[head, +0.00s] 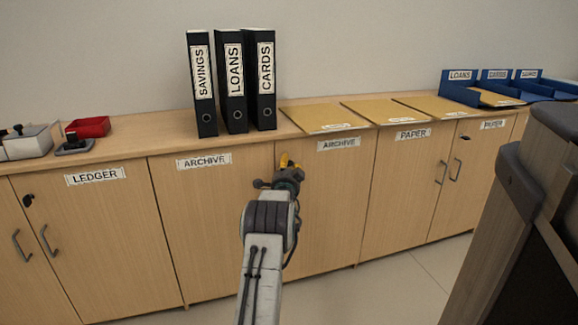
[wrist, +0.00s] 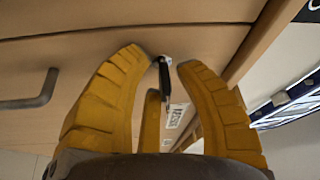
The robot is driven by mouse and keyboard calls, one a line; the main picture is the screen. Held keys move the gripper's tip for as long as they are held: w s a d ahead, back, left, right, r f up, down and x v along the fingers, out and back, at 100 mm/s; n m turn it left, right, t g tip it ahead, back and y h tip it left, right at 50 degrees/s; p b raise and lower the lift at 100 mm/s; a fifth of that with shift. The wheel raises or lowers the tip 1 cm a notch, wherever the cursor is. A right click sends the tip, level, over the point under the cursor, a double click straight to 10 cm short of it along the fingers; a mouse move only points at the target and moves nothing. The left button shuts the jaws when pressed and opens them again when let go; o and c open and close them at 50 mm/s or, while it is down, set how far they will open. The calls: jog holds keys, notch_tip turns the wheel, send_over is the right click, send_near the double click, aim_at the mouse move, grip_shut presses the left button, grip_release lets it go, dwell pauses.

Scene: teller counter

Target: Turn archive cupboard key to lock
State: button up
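The archive cupboard has two pale wood doors, a left door (head: 215,225) and a right door (head: 325,205), each with an ARCHIVE label. My gripper (head: 287,162), with yellow fingers, is at the top of the seam between these doors. In the wrist view, a small dark key (wrist: 165,78) sticks out of the door front near the counter edge. The fingers of my gripper (wrist: 164,62) stand apart, one on each side of the key, with small gaps showing. The third finger is below, close to the key. In the head view the key is hidden behind my gripper.
Black binders (head: 233,80) and tan folders (head: 325,117) stand and lie on the counter above. Ledger doors (head: 90,240) are at left, paper doors (head: 400,190) at right. A dark-edged cabinet (head: 530,200) fills the right foreground. A door handle (wrist: 30,97) shows in the wrist view.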

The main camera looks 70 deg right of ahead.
jog(key=shift+o, duration=0.7)
jog(key=v, duration=1.2)
